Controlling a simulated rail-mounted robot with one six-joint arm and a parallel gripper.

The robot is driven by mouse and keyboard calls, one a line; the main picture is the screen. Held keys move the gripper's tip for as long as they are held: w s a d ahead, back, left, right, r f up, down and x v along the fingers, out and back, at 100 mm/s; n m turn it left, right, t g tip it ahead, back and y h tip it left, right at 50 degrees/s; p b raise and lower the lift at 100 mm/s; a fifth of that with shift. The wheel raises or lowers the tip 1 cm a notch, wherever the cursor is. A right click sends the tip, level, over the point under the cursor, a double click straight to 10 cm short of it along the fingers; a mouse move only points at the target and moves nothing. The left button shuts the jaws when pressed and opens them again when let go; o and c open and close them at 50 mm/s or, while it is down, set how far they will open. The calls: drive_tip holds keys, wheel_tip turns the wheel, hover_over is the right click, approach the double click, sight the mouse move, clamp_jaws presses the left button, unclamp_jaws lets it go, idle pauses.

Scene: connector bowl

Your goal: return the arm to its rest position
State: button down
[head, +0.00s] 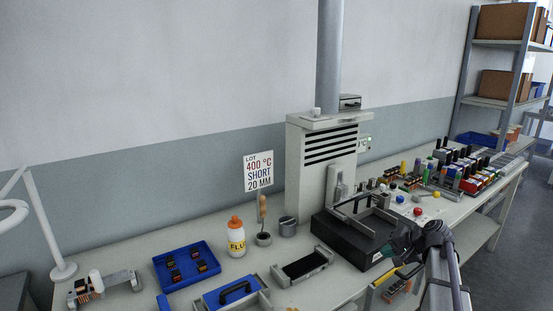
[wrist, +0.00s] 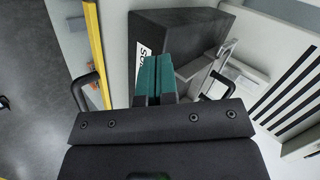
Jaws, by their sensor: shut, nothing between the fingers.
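My gripper (wrist: 155,78) fills the lower half of the wrist view. Its two green-padded fingers are together with nothing between them. Beyond the fingertips is a black box-shaped unit (wrist: 190,22) with a white label. In the head view my arm comes in from the lower right, and the gripper (head: 385,250) is in front of the same black unit (head: 338,240) near the bench's front edge. I cannot tell whether the fingers touch the unit.
The bench holds a blue tray (head: 184,282) with dark parts, a flux bottle (head: 236,240), a sign (head: 258,172) and a vented white cabinet (head: 296,170). Racks of coloured parts (head: 478,165) stand at the right. Open floor (head: 520,240) lies right of the bench.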

drive_tip(key=s+a+f+n+g+h+p, duration=0.2)
drive_tip(key=s+a+n+g+h, duration=0.4)
drive_tip(key=s+a, duration=1.6)
drive_tip(key=shift+s+f+n+g, duration=0.2)
drive_tip(key=shift+s+n+g, duration=0.2)
drive_tip(key=shift+s+n, duration=0.2)
drive_tip(key=shift+a, duration=0.1)
